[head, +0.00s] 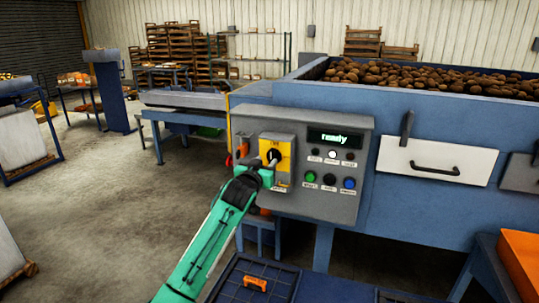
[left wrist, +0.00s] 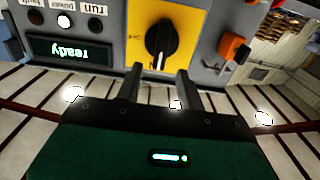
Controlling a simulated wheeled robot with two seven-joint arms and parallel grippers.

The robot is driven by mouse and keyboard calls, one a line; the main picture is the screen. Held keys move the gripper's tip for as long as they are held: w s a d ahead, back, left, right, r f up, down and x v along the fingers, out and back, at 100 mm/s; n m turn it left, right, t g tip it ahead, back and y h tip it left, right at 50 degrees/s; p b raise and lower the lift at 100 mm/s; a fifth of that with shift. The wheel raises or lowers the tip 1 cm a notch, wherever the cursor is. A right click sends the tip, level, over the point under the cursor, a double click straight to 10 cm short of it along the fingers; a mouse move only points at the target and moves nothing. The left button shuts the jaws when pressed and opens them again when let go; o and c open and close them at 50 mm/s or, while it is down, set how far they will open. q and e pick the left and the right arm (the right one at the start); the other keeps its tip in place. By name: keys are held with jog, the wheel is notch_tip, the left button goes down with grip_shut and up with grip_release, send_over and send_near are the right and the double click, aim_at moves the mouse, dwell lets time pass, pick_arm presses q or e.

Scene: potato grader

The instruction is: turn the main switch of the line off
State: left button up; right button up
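The main switch is a black rotary knob (left wrist: 160,42) on a yellow plate (left wrist: 185,18), which also shows in the head view (head: 285,147) on the left part of the grey control panel (head: 350,205). In the upside-down left wrist view the knob's bar stands nearly upright in the picture. My left gripper (head: 257,163) is in front of the switch and hides part of it in the head view. Its two fingers (left wrist: 159,73) are apart, pointing at the knob, with nothing between them; contact is not visible. My right gripper is not in view.
The panel display (head: 334,138) reads "ready", with lamps and green, black and blue buttons below. An orange-red part (left wrist: 232,46) sits beside the switch. A blue hopper (head: 400,110) of potatoes stands right. A blue tray (head: 225,292) holding a small orange object lies below.

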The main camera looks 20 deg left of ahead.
aim_at(271, 156)
pick_arm(q)
jog(key=shift+w+p, duration=0.55)
jog(key=shift+w, duration=1.7)
jog(key=shift+d, duration=0.1)
grip_shut()
